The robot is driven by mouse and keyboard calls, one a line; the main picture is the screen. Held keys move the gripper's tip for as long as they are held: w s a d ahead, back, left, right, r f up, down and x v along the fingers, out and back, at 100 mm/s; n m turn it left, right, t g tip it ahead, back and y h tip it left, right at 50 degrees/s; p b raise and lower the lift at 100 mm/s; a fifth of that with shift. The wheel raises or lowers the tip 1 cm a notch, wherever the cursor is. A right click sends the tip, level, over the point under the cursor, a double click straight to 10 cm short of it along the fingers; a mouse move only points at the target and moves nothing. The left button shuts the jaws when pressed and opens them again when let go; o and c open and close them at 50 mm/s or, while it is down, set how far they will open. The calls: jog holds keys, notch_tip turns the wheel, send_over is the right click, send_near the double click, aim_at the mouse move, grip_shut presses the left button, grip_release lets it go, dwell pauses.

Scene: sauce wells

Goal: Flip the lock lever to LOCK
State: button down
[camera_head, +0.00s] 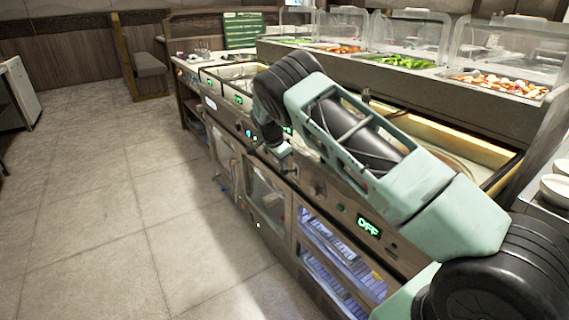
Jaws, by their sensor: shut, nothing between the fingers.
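My gripper (284,154) is at the front panel of the counter (352,212), in the middle of the picture. It is small and dark here, and its fingers look shut with nothing between them. I cannot make out the lock lever or a LOCK label; my arm and gripper cover part of the panel. I cannot tell whether the gripper touches the panel. A green display (369,226) on the panel, right of the gripper, reads OFF. A dark knob-like part (318,188) sits between them.
Below the panel are glass-fronted cabinets (266,197) and a lit one (340,262) with shelves. Clear guards (397,36) and food trays (405,62) stand behind the counter. White bowls (556,188) are at the right edge. The tiled floor (105,210) at left is open.

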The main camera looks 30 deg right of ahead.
notch_tip(320, 180, down, 6)
jog(key=a+h+b, duration=0.2)
jog(key=h+b, duration=0.4)
jog(key=b, duration=0.3)
jog(key=shift+b, duration=0.35)
jog(key=shift+s+a+f, duration=0.1)
jog(key=shift+a+f, duration=0.05)
jog(key=shift+f, duration=0.05)
jog(key=shift+r, duration=0.1)
